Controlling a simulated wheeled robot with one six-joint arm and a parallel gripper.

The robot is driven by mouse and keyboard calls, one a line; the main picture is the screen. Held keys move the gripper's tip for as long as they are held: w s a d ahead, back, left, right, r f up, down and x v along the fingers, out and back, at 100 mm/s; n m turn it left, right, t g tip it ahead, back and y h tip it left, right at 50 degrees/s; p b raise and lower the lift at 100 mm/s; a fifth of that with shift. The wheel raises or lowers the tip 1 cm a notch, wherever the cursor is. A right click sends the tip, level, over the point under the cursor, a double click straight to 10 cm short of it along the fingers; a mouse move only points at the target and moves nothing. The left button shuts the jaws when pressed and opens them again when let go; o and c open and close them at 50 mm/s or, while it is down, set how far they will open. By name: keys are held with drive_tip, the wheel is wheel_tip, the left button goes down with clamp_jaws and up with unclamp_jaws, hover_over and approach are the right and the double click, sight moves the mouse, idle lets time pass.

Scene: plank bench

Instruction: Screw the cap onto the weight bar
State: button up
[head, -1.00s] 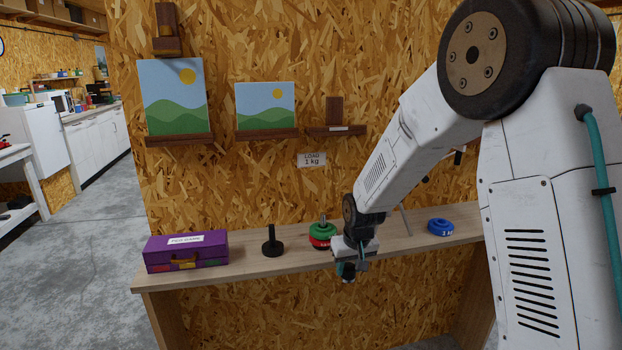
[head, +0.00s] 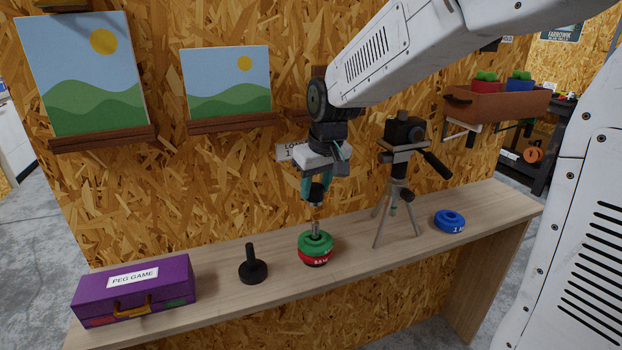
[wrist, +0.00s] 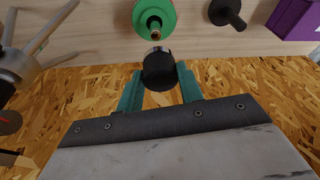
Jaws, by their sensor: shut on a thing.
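My gripper (head: 316,190) is shut on a small black cap (head: 316,192), which also shows between the teal fingers in the wrist view (wrist: 158,70). The weight bar (head: 315,228) stands upright on the bench, its metal end up through a green disc (head: 316,242) stacked on a red disc (head: 316,257). In the wrist view the bar's tip (wrist: 156,34) shows just beyond the cap, inside the green disc's outline.
A tripod with a camera (head: 402,135) stands close on the right, with a blue disc (head: 449,221) beyond it. A black post on a round base (head: 253,268) and a purple box (head: 135,290) stand to the left. Pictures on ledges hang behind.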

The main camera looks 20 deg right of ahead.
sight(318, 200)
drive_tip(key=shift+d+f, duration=0.1)
drive_tip(key=shift+f, duration=2.65)
drive_tip(key=shift+s+f, duration=0.1)
drive_tip(key=shift+f, duration=0.35)
drive_tip(key=shift+m+h, duration=0.4)
drive_tip(key=shift+m, duration=1)
drive_tip(key=shift+m, duration=0.4)
drive_tip(key=shift+m+h, duration=0.4)
drive_tip(key=shift+m, duration=0.7)
